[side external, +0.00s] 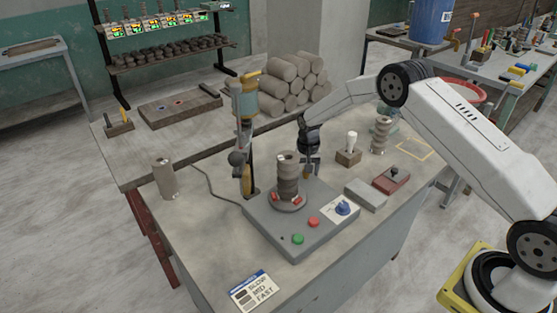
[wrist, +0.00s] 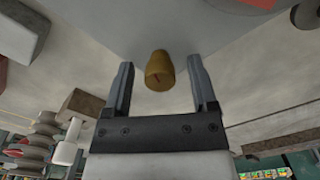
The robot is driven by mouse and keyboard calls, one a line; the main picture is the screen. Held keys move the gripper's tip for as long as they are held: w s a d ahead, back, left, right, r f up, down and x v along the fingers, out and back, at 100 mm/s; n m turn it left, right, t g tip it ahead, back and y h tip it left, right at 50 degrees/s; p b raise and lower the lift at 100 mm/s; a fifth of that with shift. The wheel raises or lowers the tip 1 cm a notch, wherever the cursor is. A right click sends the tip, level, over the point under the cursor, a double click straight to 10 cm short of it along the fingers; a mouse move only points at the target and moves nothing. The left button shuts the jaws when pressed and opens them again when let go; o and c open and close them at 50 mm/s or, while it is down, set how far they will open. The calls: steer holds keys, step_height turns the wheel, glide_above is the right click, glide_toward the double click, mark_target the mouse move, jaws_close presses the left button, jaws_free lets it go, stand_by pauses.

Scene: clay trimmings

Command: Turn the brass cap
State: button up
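The brass cap (wrist: 159,74) shows in the wrist view as a small yellow-brown cylinder with a dark mark on its face. It stands out next to the grey machine body (wrist: 190,25). My gripper (wrist: 159,64) is open, with one finger on each side of the cap and a visible gap on both sides. In the side view my gripper (side external: 309,163) points down just behind the wheel machine (side external: 265,227). The cap is small and mostly hidden there by the gripper and machine.
A ridged clay piece (side external: 288,170) stands on the wheel close to my gripper. An upright tool stand (side external: 246,125) rises to its left. A wooden block with a white-handled tool (side external: 348,156) and a grey block (side external: 366,195) lie to the right.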

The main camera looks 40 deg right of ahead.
steer(key=shift+r, duration=3.9)
steer(key=shift+s+a+r, duration=0.35)
steer(key=shift+s+r, duration=0.15)
steer(key=s+a+r+n+t, duration=0.1)
steer(key=s+a+r+n, duration=0.1)
steer(key=s, duration=0.7)
steer(key=s+a+r+n, duration=0.2)
steer(key=s+a+r, duration=0.1)
steer(key=s, duration=0.6)
steer(key=s+a+r+n+t, duration=0.1)
steer(key=s+a+r+n, duration=0.1)
steer(key=s, duration=0.7)
steer(key=shift+s+a+r+n+t, duration=0.25)
steer(key=shift+a+n, duration=0.25)
steer(key=shift+a, duration=0.25)
